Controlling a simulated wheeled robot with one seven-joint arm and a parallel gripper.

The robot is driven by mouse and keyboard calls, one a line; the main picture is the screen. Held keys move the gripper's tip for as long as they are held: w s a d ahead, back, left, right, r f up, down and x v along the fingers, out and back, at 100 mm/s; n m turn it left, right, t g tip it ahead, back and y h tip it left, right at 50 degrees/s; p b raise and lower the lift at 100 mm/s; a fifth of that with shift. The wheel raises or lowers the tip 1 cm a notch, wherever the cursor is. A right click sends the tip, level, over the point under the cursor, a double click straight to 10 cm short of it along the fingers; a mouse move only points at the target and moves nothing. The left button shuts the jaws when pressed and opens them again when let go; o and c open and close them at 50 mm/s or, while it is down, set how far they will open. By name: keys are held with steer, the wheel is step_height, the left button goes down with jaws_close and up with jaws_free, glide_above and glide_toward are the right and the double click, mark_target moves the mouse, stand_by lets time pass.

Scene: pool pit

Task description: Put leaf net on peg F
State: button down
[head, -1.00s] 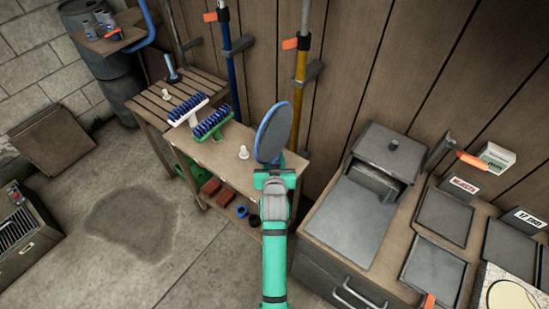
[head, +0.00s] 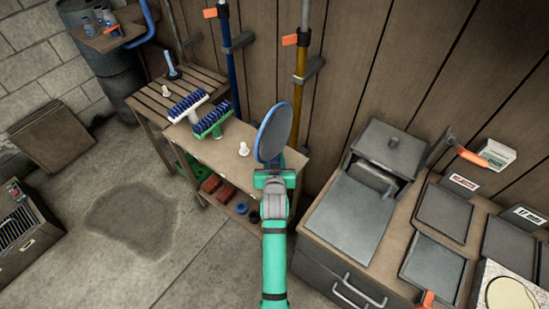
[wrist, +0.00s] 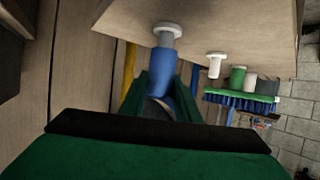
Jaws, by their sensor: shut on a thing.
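The leaf net, a round grey disc with a blue rim (head: 274,133), stands up on edge above the right end of the wooden bench (head: 225,160). My gripper (head: 274,178) is shut on it at its lower end. In the wrist view the net's blue sleeve (wrist: 162,82) sits between my green fingers (wrist: 162,100). A grey peg with a white flange (wrist: 166,30) lines up with the sleeve's end; I cannot tell whether the sleeve is over it. A bare white peg (head: 243,149) stands to the left. No peg letters are readable.
A green brush (head: 212,122) and a white brush (head: 187,105) stand further left on the bench, with another white peg (head: 166,92) behind. Upright poles (head: 301,70) lean on the back wall. A counter with a grey box (head: 388,150) is at the right.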

steer(key=shift+f, duration=0.25)
steer(key=shift+f, duration=0.35)
steer(key=shift+f, duration=0.45)
stand_by(0.5)
steer(key=c, duration=0.8)
jaws_free()
steer(key=shift+o, duration=0.2)
steer(key=v, duration=1.1)
stand_by(0.6)
